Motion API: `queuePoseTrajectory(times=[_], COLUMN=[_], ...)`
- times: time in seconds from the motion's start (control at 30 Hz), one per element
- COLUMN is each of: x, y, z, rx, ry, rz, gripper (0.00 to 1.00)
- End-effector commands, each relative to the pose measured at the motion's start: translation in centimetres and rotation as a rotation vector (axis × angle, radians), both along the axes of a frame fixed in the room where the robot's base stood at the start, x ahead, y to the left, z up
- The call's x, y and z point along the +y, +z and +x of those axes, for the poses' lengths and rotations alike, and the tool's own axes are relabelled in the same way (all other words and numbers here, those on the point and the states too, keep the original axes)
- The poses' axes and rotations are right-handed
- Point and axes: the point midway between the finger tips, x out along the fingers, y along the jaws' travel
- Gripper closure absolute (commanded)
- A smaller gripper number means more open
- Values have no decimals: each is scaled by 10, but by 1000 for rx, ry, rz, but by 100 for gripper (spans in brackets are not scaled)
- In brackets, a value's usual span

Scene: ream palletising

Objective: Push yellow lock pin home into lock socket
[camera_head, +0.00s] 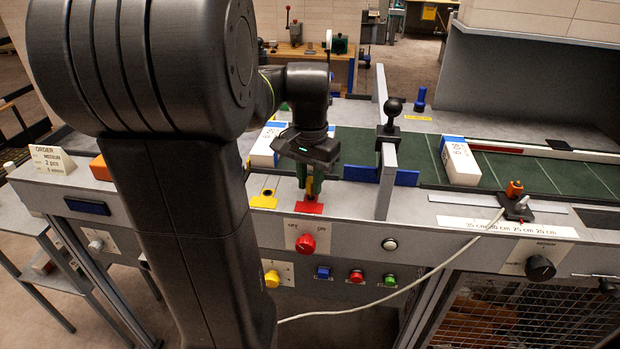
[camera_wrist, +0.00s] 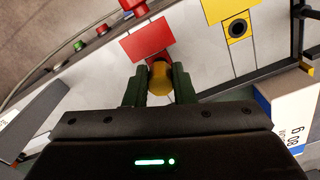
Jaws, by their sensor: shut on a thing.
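My gripper (camera_head: 309,186) points down over the front ledge of the conveyor bench, above a red plate (camera_head: 309,208). Its green fingers are shut on the yellow lock pin (camera_head: 310,184). In the wrist view the pin's round yellow head (camera_wrist: 160,78) sits between the fingers, with the red plate (camera_wrist: 147,40) just beyond it. Whether the pin's lower end touches the red plate is hidden. A yellow plate (camera_head: 262,202) lies left of the red plate. In the wrist view this yellow plate (camera_wrist: 235,42) has a dark round hole, which looks like a socket, and it is empty.
A red rotary knob (camera_head: 306,243) is on the front panel below the red plate. A ream (camera_head: 264,150) lies behind my gripper and another ream (camera_head: 459,161) lies right on the green belt. A grey bar with a black ball knob (camera_head: 394,106) stands right of my gripper.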

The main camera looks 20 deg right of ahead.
Motion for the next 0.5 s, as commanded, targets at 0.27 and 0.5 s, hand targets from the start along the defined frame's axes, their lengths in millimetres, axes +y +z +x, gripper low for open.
queuePoseTrajectory(times=[0.27, 0.5], x=[0, 0], y=[-8, -14], z=[0, 0], rx=[0, 0], ry=[0, 0], rz=[0, 0], gripper=[100, 100])
